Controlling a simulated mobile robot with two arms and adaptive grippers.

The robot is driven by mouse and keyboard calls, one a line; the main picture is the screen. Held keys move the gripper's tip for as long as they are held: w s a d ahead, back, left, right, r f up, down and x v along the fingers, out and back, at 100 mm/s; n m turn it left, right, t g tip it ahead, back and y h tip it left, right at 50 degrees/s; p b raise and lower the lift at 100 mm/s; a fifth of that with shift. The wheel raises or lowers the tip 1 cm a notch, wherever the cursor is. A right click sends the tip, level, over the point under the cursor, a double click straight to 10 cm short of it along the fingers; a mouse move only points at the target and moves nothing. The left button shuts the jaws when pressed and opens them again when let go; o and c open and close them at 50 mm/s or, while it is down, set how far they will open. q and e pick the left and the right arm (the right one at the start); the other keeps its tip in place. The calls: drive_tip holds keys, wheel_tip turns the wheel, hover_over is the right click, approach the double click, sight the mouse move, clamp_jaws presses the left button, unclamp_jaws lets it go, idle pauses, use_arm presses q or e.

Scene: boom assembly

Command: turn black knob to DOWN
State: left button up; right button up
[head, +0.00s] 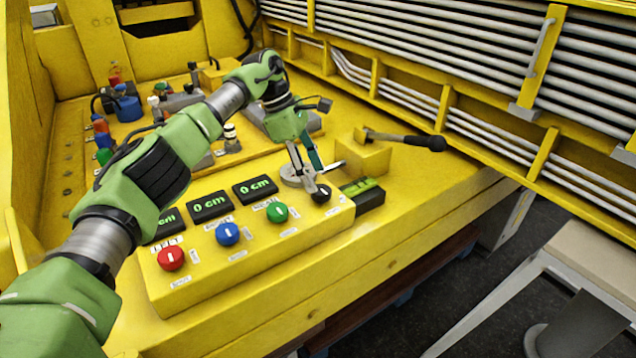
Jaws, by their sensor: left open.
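The black knob (322,194) is at the right end of the row of knobs on the yellow control box (250,262). Small white labels sit near it, too small to read, and its pointer direction cannot be made out. My left gripper (323,177) is open, with its fingers pointing down just above and behind the black knob. One fingertip appears close to the knob's top edge; whether it touches cannot be told. Nothing is held between the fingers. My right gripper is not in view.
Green (277,212), blue (228,234) and red (171,258) knobs run leftward along the box. Black displays reading 0 cm (210,206) stand behind them. A stool (590,252) stands at lower right.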

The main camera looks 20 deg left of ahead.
use_arm(q)
drive_tip(key=v, duration=0.8)
drive_tip(key=shift+r, duration=0.1)
